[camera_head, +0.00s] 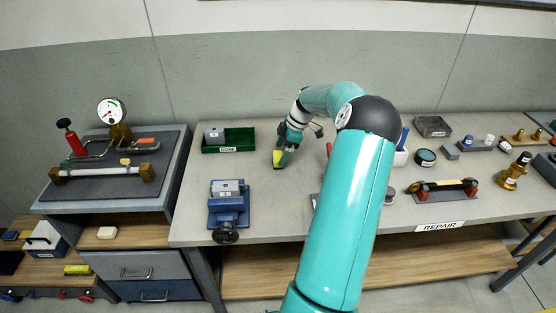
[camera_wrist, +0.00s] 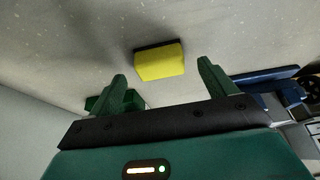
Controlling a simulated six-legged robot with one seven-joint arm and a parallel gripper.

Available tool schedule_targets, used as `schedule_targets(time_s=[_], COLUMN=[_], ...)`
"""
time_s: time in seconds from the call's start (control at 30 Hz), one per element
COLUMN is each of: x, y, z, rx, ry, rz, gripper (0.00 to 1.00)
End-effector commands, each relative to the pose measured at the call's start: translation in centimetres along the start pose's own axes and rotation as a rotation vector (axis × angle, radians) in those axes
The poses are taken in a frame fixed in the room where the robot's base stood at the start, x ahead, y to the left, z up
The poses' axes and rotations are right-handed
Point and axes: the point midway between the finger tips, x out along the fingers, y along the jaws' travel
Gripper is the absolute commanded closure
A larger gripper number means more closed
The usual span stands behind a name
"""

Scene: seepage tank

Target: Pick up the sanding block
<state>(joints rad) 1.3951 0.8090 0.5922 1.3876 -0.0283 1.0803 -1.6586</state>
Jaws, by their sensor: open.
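The sanding block is a yellow block with a dark layer along one long side. In the wrist view the sanding block (camera_wrist: 159,62) lies on the pale worktop, beyond and between the two fingertips. In the head view the sanding block (camera_head: 278,159) shows as a yellow patch, partly hidden by my gripper (camera_head: 287,152). In the wrist view my gripper (camera_wrist: 161,72) has its two green fingers wide apart, with nothing between them. The fingers look clear of the block, and I cannot tell the exact height above it.
A green tray (camera_head: 229,141) with a grey block stands left of my gripper. A blue vise (camera_head: 229,205) stands at the front left of the worktop (camera_head: 270,215). Bare worktop lies around the block. My arm hides part of the bench's middle.

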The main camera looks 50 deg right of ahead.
Motion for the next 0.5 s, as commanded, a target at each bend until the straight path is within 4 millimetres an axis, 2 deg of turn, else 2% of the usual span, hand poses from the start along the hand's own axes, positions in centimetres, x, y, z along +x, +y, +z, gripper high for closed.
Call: schedule_targets(time_s=[0.03,0.13,0.4,0.5], x=[0.9,2.0,2.4,2.3], y=[-0.1,-0.1,0.0,0.0], z=[0.0,0.0,0.0,0.0], rx=[0.000,0.000,0.000,0.000], ry=[0.001,0.001,0.000,0.000], rz=[-0.003,-0.002,0.000,0.000], gripper=[0.16,0.16,0.16,0.34])
